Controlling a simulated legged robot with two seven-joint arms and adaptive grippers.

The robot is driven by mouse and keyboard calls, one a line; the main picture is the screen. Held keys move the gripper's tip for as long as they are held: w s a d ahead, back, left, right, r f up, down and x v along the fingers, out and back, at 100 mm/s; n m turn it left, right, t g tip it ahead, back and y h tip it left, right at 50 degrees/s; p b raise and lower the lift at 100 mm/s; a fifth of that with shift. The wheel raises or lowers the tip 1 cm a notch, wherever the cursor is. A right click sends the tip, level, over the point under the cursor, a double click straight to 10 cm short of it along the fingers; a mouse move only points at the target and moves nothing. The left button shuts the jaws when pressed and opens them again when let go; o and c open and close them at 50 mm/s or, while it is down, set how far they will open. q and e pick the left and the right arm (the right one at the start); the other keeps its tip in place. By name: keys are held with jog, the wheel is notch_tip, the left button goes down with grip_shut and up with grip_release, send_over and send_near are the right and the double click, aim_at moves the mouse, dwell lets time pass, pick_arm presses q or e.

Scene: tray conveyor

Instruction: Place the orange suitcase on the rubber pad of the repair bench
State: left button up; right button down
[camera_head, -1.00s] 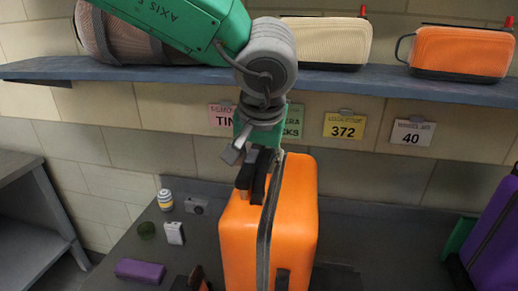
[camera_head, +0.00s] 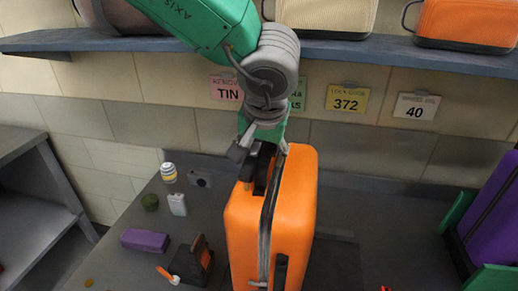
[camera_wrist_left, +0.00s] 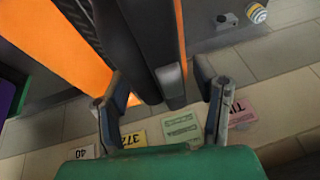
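The orange suitcase (camera_head: 297,215) is upright in the lower middle of the head view, with a dark zip band and a black top handle. Its bottom edge is out of view, so I cannot tell whether it touches the surface. My left gripper (camera_head: 262,150) is at the top handle, with a finger on either side, shut on it. In the left wrist view my left gripper (camera_wrist_left: 160,75) straddles the dark handle (camera_wrist_left: 174,92), and the orange side (camera_wrist_left: 55,40) shows at left. I cannot make out the rubber pad. My right gripper is not in view.
A purple suitcase (camera_head: 495,225) stands between green parts at right. Left on the dark surface are a purple box (camera_head: 146,240), a striped bottle (camera_head: 168,172), a white item (camera_head: 177,204) and a dark device (camera_head: 193,262). A blue shelf (camera_head: 400,55) with bags runs above.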

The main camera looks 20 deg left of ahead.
pick_arm(q)
jog(key=shift+d, duration=0.35)
jog(key=shift+s+d+r, duration=0.1)
jog(key=shift+d+r, duration=0.15)
jog(key=shift+r, duration=0.3)
jog(key=v, duration=0.6)
jog(key=a+p+v, duration=0.1)
jog(key=v, duration=0.2)
jog(key=shift+s+r, duration=0.1)
jog(key=shift+r, duration=0.15)
jog(key=shift+s+d+r, duration=0.25)
jog(key=shift+d+r, duration=0.4)
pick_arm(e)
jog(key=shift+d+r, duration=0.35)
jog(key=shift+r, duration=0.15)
pick_arm(q)
jog(key=shift+a, duration=0.25)
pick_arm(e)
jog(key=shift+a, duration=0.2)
